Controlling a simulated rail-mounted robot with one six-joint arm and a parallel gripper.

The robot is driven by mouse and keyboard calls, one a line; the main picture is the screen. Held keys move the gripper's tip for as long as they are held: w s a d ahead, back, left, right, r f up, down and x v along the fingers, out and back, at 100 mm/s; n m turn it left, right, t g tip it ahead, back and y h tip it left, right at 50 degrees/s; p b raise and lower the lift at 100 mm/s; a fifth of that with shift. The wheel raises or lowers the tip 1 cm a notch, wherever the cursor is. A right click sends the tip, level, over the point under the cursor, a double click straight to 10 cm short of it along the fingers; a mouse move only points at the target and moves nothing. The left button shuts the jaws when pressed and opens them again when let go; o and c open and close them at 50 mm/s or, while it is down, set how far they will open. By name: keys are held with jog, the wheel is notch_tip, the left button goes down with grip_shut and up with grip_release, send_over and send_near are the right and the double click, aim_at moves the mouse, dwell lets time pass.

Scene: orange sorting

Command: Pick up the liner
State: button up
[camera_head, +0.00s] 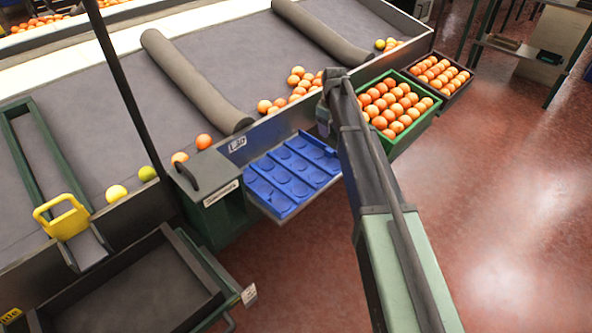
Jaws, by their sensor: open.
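The liner (278,187) is a blue moulded sheet with rows of round hollows. It lies on a small ledge at the front of the grey sorting table, and no fruit lies in it. My arm comes up from the lower right and bends down at its far end. My gripper (323,126) is small in the picture, just beyond the liner's far right corner, and apart from it as far as I can tell. It is open, and I see nothing held in it. My arm hides part of the gripper and the area just right of the liner.
A green crate (414,133) full of oranges and a dark crate (464,90) of oranges stand right of my arm. A green box (212,187) with a black handle stands left of the liner. Loose oranges (284,101) lie on the table behind.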

aim_at(329, 149)
jog(key=f+b, duration=0.6)
jog(key=f, duration=0.1)
jog(key=f+b, duration=0.3)
jog(key=shift+d+f, duration=0.25)
jog(key=shift+s+r, duration=0.1)
jog(key=shift+r, duration=0.15)
grip_shut()
jog(key=shift+r, duration=0.1)
